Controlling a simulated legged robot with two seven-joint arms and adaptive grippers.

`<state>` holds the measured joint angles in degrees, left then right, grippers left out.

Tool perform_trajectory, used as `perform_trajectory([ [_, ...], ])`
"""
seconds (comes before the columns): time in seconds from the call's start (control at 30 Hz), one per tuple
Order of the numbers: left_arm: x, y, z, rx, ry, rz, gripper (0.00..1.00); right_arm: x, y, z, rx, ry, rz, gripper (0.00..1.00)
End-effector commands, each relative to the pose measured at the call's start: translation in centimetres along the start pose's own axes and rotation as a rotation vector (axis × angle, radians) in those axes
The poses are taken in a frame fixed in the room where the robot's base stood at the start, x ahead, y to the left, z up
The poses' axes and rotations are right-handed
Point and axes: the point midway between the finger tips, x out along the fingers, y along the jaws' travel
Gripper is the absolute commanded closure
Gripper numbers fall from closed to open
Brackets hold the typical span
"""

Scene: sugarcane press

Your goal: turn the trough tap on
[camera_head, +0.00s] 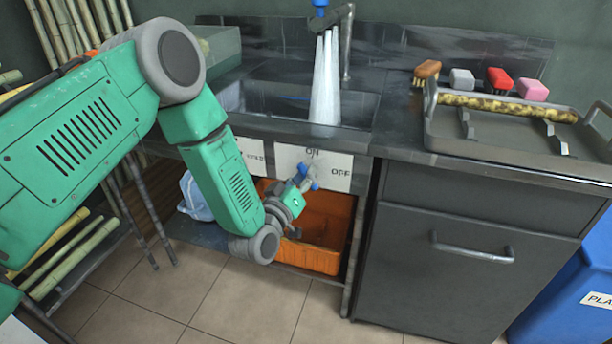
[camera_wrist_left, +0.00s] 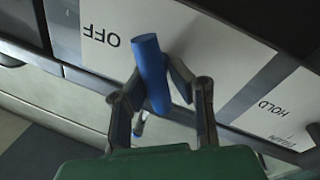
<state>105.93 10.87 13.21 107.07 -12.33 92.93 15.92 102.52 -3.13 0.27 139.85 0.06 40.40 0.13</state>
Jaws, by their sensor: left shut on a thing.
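The blue tap handle (camera_head: 312,173) sits on a white ON/OFF panel (camera_head: 341,181) on the front of the trough (camera_head: 232,99). My left gripper (camera_head: 304,180) is shut on the blue handle; in the left wrist view the blue handle (camera_wrist_left: 152,72) stands between its two fingers (camera_wrist_left: 160,92). The handle looks tilted between the ON and OFF marks. White water streams (camera_head: 325,82) fall from the spout (camera_head: 345,40) into the trough. My right gripper is not in view.
An orange crate (camera_head: 322,258) stands under the trough. A grey tray (camera_head: 500,138) with a cane piece lies on the right counter, with brushes and sponges behind it. A dark cabinet (camera_head: 465,275) stands right of the crate. Cane stalks fill the left side.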

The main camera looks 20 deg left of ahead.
Motion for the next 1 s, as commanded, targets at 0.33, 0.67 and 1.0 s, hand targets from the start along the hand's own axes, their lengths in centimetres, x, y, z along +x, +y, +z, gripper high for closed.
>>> perform_trajectory([
  [0.33,-0.15,0.05,0.24,-0.085,0.010,0.003,1.00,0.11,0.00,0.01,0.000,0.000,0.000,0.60],
  [0.67,-0.17,0.04,0.24,-0.088,0.010,0.003,1.00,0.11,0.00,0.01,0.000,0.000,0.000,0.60],
  [1.0,-0.07,-0.05,0.13,-0.086,0.014,0.002,0.60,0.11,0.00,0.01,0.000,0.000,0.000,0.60],
])
